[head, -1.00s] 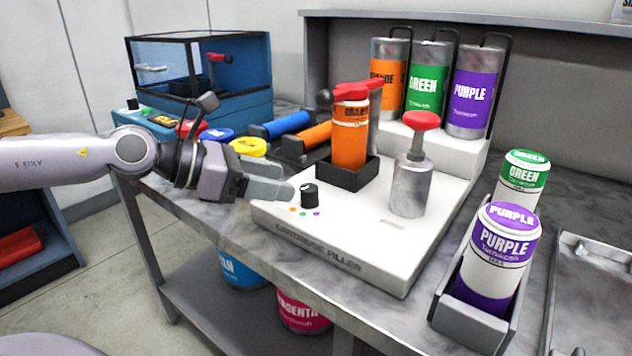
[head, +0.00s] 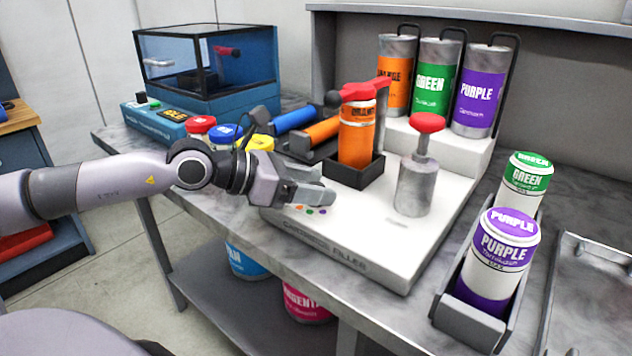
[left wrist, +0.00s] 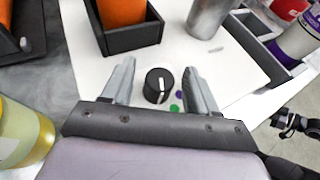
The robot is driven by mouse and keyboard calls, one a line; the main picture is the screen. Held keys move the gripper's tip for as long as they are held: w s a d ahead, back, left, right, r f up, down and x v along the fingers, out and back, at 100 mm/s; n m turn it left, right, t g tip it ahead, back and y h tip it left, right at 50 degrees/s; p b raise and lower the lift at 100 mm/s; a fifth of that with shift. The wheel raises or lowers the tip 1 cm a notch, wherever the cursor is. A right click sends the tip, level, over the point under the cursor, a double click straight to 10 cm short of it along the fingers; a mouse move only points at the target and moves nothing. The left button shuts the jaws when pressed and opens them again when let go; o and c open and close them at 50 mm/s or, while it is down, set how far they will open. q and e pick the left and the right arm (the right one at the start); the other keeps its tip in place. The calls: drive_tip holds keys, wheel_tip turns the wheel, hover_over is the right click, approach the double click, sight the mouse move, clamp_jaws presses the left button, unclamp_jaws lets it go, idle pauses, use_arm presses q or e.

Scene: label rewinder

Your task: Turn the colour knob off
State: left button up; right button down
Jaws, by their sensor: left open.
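The colour knob (left wrist: 159,85) is a small black round knob with a white pointer line, on the white cartridge filler base (head: 345,235). In the left wrist view it stands between the two spread fingers of my left gripper (left wrist: 158,68), with a gap visible on each side. In the head view my left gripper (head: 312,191) hides the knob. My left gripper is open and holds nothing.
An orange cartridge (head: 356,140) stands in a black holder behind the knob. A red-topped metal plunger (head: 413,185) is to its right. Green and purple cans (head: 500,250) stand in a rack at right. Coloured-lidded jars (head: 225,133) are behind my left wrist.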

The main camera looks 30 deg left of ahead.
use_arm(q)
drive_tip(key=shift+w+d+f, duration=0.15)
drive_tip(key=shift+w+d, duration=0.1)
drive_tip(key=shift+w, duration=0.05)
drive_tip(key=shift+c, duration=0.2)
drive_tip(key=c, duration=0.9)
